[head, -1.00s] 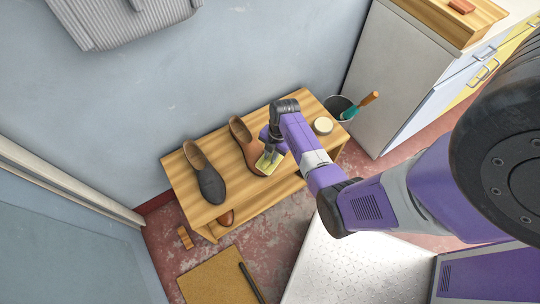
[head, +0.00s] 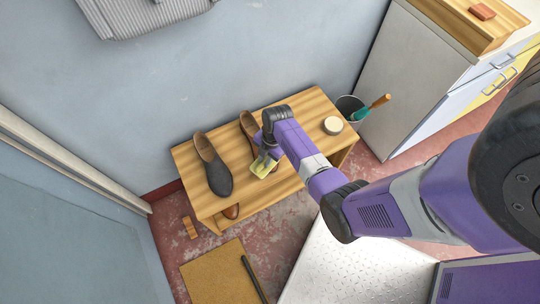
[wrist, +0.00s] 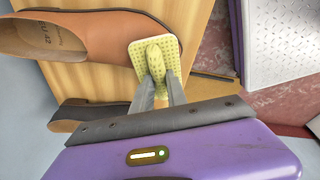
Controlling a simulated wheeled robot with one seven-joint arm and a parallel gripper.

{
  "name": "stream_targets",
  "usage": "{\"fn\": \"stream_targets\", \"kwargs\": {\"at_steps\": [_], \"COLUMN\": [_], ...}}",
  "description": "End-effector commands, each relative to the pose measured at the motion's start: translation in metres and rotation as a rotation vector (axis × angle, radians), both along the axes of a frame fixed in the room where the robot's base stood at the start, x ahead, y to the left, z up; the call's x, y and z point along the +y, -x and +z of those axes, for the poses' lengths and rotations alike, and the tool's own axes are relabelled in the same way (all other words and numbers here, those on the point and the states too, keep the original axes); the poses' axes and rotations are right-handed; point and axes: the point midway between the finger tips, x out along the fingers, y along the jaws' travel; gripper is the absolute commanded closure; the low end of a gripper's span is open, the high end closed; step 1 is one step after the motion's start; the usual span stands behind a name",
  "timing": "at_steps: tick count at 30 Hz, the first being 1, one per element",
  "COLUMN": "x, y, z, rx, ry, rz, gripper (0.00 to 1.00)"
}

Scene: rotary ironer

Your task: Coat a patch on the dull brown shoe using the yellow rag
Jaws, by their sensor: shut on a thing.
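The brown shoe (head: 247,124) lies on top of the wooden bench, its toe largely hidden by my arm in the head view. In the wrist view the shoe (wrist: 105,32) stretches across the top, its toe at the right. My gripper (wrist: 158,82) is shut on the yellow rag (wrist: 151,52), a dimpled pad pinched up in the middle. The rag overlaps the shoe's toe edge in the wrist view; I cannot tell whether it presses on it. The rag (head: 262,167) also shows below my gripper (head: 265,156) in the head view.
A dark grey shoe (head: 213,166) stands on the bench (head: 193,186) to the left. A round pale tin (head: 332,125) sits at the bench's right end. A bucket (head: 350,105) with a teal-and-wood tool stands beside it. Another brown shoe (head: 232,211) shows on the lower shelf.

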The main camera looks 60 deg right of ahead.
Motion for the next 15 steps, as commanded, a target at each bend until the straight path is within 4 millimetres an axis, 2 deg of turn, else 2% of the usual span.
{"fn": "stream_targets", "kwargs": {"at_steps": [9,15], "x": [0.004,0.003], "y": [-0.002,-0.001], "z": [0.000,0.013], "rx": [-0.003,-0.003], "ry": [-0.003,-0.002], "rz": [0.005,0.004], "gripper": [1.00,1.00]}}
